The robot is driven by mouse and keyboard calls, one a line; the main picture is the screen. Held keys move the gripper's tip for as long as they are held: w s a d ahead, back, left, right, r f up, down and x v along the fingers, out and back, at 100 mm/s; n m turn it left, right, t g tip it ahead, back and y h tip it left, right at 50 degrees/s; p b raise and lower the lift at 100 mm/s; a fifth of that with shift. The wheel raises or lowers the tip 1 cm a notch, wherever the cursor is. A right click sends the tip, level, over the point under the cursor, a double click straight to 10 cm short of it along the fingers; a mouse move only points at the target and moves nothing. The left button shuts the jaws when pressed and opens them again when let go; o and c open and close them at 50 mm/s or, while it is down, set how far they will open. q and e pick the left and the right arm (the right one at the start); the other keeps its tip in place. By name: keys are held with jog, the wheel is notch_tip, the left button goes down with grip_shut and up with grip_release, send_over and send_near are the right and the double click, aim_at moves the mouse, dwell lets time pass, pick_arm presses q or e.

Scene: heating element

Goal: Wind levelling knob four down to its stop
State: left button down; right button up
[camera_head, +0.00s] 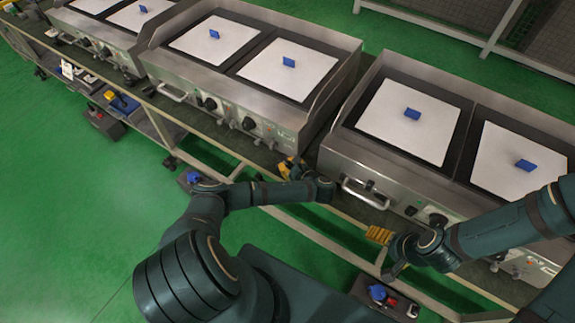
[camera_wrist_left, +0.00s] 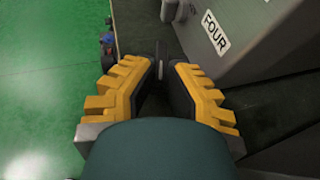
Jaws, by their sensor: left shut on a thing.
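My left gripper (camera_head: 289,168) is low by the gap between two griddles in the head view. In the left wrist view its yellow fingers (camera_wrist_left: 161,72) are shut on a small dark knob (camera_wrist_left: 160,52), mostly hidden between the pads. A white label (camera_wrist_left: 215,32) reading FOUR is on the grey housing just right of it. In the head view the gripper and arm hide this knob. My right gripper (camera_head: 379,235) is below the right griddle's front, side-on, so its opening cannot be told.
The right griddle (camera_head: 330,160) has a front handle (camera_head: 364,195) close to my grippers. The middle griddle (camera_head: 270,108) carries control knobs on its front. White sheets with blue blocks (camera_head: 412,114) lie on the plates.

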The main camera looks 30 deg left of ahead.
pick_arm(q)
jog(key=c, duration=1)
grip_release()
jog(key=shift+a, duration=0.2)
jog(key=shift+d, duration=0.1)
